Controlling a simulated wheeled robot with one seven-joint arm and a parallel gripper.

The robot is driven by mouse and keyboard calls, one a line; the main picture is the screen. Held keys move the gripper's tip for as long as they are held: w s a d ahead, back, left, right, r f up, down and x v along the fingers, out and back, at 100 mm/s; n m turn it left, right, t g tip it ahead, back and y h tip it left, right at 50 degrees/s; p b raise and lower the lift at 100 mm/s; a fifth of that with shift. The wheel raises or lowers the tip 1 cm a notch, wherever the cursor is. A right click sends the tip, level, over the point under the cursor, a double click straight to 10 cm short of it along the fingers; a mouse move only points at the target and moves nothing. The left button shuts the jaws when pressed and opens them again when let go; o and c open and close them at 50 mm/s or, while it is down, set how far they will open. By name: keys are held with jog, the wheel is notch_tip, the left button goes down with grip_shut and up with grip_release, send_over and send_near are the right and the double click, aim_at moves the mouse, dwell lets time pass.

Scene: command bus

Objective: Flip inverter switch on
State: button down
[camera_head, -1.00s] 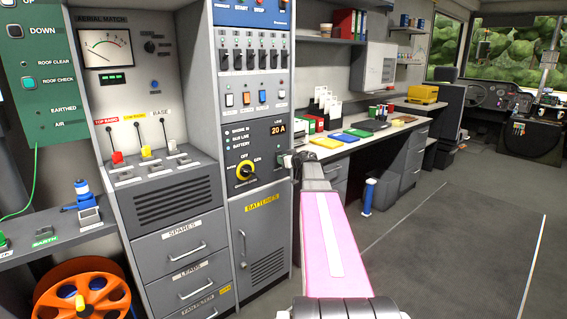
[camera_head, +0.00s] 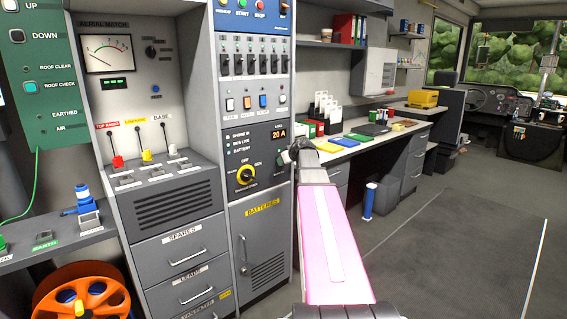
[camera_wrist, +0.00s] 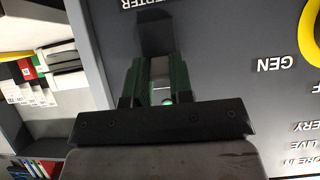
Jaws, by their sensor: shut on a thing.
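The inverter switch shows as a dark lever (camera_wrist: 155,36) on the grey panel in the wrist view, under a partly cut-off label ending in "RTER" that appears upside down. My gripper (camera_wrist: 158,88) is shut on it, with the green-sided fingers against its near end. In the head view, my gripper (camera_head: 294,154) is at the right edge of the control panel (camera_head: 262,150), just below and right of the "20 A" display. My gripper and arm largely hide the switch there, so its on or off position cannot be told.
Rows of switches (camera_head: 253,63) are above. A desk (camera_head: 375,137) with books and boxes is close on the right. Open floor (camera_head: 450,240) lies to the right.

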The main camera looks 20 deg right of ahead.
jog(key=c, duration=1)
grip_release()
jog(key=v, duration=1)
jog(key=shift+s+r, duration=0.25)
jog(key=shift+r, duration=0.05)
jog(key=shift+d, duration=0.1)
